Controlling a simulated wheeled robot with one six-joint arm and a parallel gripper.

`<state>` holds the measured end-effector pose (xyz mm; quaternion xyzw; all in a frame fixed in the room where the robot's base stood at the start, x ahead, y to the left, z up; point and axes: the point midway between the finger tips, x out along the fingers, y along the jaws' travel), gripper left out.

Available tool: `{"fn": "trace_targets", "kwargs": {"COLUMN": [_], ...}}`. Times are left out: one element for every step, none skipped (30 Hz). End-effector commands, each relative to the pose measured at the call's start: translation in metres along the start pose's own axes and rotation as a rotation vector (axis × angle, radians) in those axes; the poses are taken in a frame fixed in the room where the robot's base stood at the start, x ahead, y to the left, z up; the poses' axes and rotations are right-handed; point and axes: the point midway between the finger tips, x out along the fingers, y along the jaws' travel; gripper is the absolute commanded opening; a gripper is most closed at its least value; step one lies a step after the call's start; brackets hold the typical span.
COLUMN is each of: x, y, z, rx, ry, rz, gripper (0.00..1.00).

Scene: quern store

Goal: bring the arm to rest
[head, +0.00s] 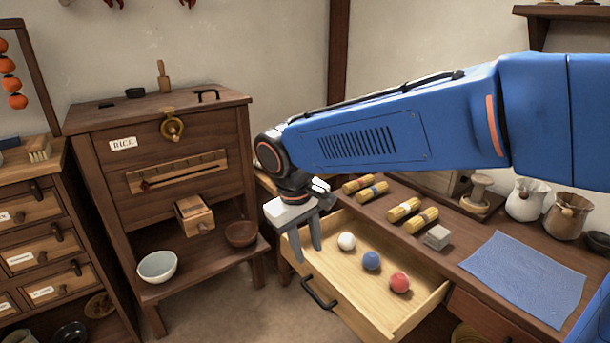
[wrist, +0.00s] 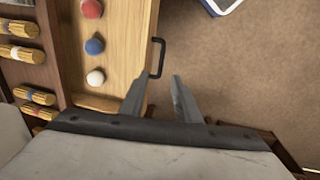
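My gripper (head: 307,246) hangs from my blue arm over the left edge of an open drawer (head: 338,292), with its fingers pointing down. In the wrist view the two fingers of my gripper (wrist: 162,78) are apart, and nothing is between them. Inside the drawer lie a white ball (head: 347,241), a blue ball (head: 371,260) and a red ball (head: 399,282) in a row, to the right of my gripper and apart from it. The drawer's dark handle (head: 318,292) is on its front; the wrist view shows the handle (wrist: 157,57) just beyond my fingertips.
On the bench right of the drawer are several yellow bundles (head: 403,210), a grey block (head: 438,237), a blue cloth (head: 522,278) and jugs (head: 527,198). A rice cabinet (head: 165,150) stands left, with a pale bowl (head: 157,266) and brown bowl (head: 241,234). Floor between is clear.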

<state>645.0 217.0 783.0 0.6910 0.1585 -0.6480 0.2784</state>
Motion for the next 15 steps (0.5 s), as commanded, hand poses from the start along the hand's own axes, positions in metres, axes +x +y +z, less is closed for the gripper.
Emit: {"fn": "trace_targets", "kwargs": {"x": [-0.002,-0.002,-0.003,-0.003,-0.004,-0.004,-0.004,-0.004,-0.004,-0.003,-0.003,-0.002,-0.001,0.000,0.001], "y": [0.008,0.014,0.023,0.030,0.038,0.049,0.056,0.064,0.073,0.079,0.085,0.092,0.098,0.102,0.108], "z": [0.006,0.011,0.018,0.025,0.033,0.044,0.052,0.061,0.072,0.081,0.089,0.101,0.109,0.118,0.130], "rx": [0.016,0.027,0.045,0.061,0.078,0.103,0.121,0.138,0.162,0.181,0.199,0.223,0.241,0.258,0.282], "ry": [0.008,0.013,0.020,0.026,0.033,0.042,0.052,0.060,0.071,0.079,0.089,0.100,0.109,0.118,0.130], "rz": [-0.005,-0.008,-0.014,-0.019,-0.024,-0.031,-0.035,-0.040,-0.046,-0.050,-0.054,-0.057,-0.060,-0.063,-0.066], "gripper": [0.29,0.29,0.29,0.29,0.29,0.29,0.29,0.29,0.29,0.29,0.29,0.29,0.29,0.29,0.29]}}
